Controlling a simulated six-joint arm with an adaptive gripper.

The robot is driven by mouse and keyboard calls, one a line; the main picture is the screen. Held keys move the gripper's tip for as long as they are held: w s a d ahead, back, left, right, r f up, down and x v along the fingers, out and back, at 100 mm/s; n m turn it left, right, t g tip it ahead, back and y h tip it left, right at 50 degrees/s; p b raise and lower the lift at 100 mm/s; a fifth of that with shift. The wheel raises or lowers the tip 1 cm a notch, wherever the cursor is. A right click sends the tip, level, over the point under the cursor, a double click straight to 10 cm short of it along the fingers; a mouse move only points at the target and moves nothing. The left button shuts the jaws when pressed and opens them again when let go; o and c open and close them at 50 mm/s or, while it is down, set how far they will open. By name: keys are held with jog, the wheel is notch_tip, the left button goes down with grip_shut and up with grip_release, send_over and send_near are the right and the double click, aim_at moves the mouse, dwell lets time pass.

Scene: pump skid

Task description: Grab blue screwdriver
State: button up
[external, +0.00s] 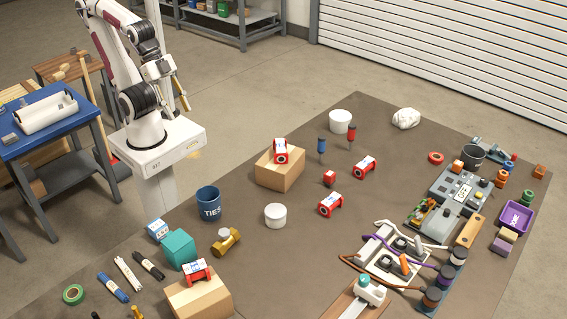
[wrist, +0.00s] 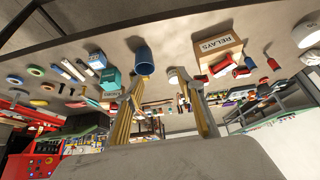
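The blue screwdriver (external: 321,145) stands upright on the brown mat (external: 300,240), handle up, to the right of a cardboard box. In the wrist view a small blue-handled item (wrist: 249,63), likely the same screwdriver, shows at upper right beside a red one. A red-handled screwdriver (external: 351,132) stands just behind and right of it. My gripper (external: 185,104) is raised near my base, left of and well away from the screwdriver. In the wrist view my gripper's two yellowish fingers (wrist: 163,78) are spread with nothing held between them.
The cardboard box (external: 279,171) with a red-and-white part on top stands between my base and the screwdriver. A white tub (external: 340,121) is behind, and red parts (external: 364,167) lie to the right. A blue TIES cup (external: 208,203) stands at the mat's left side.

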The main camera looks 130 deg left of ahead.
jog(key=w+a+f+n+t+y, duration=0.2)
jog(key=w+a, duration=0.5)
jog(key=w, duration=0.5)
jog(key=n+t+y, duration=0.4)
jog(key=y, duration=0.1)
send_near(321, 143)
jog(key=w+a+f, duration=0.1)
jog(key=a+f, duration=0.1)
jog(key=shift+w+r, duration=0.1)
jog(key=shift+r, duration=0.1)
jog(key=shift+w+a, duration=0.1)
jog(key=shift+w, duration=0.05)
jog(key=shift+x, duration=1.2)
jog(key=shift+a+f, duration=0.1)
jog(key=shift+f, duration=0.05)
jog(key=shift+g, duration=0.3)
jog(key=shift+x, duration=2.45)
